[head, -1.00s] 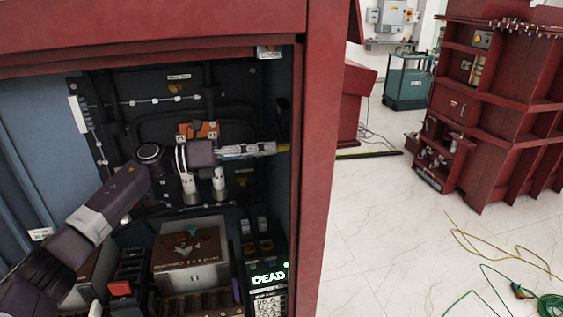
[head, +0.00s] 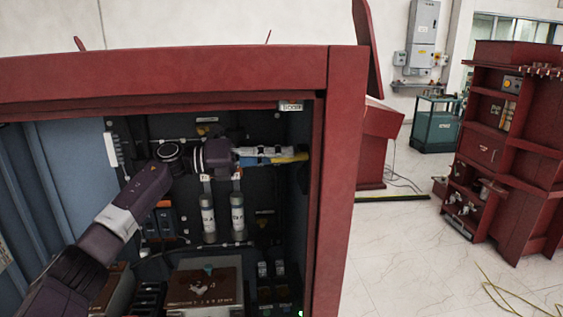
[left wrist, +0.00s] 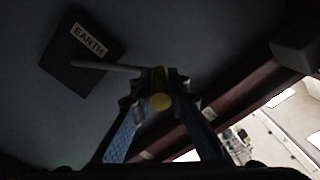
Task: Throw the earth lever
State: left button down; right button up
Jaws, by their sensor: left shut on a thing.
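The earth lever shows in the left wrist view as a grey rod with a round yellow knob (left wrist: 160,102), running left to a black plate marked EARTH (left wrist: 88,40). In the head view its yellow end (head: 292,157) shows at the cabinet's right inner wall. My left gripper (head: 280,154) reaches into the cabinet and is shut around the lever's knob end. In the left wrist view its blue-padded fingers (left wrist: 160,88) sit on both sides of the knob. The lever's pivot is hidden in the head view. My right gripper is not in view.
The red cabinet frame (head: 338,190) stands close on the right of my arm. Two pale cylinders (head: 237,215) hang below the gripper, above a brown-topped box (head: 205,285). Outside, a red cabinet (head: 510,150) and a teal cart (head: 436,122) stand on a mostly clear floor.

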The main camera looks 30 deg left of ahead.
pick_arm(q)
jog(key=shift+w+a+r, duration=0.15)
jog(key=shift+r, duration=0.15)
jog(key=c, duration=1.8)
grip_release()
jog(key=shift+c, duration=0.2)
jog(key=shift+f, duration=0.15)
jog(key=v, duration=1.2)
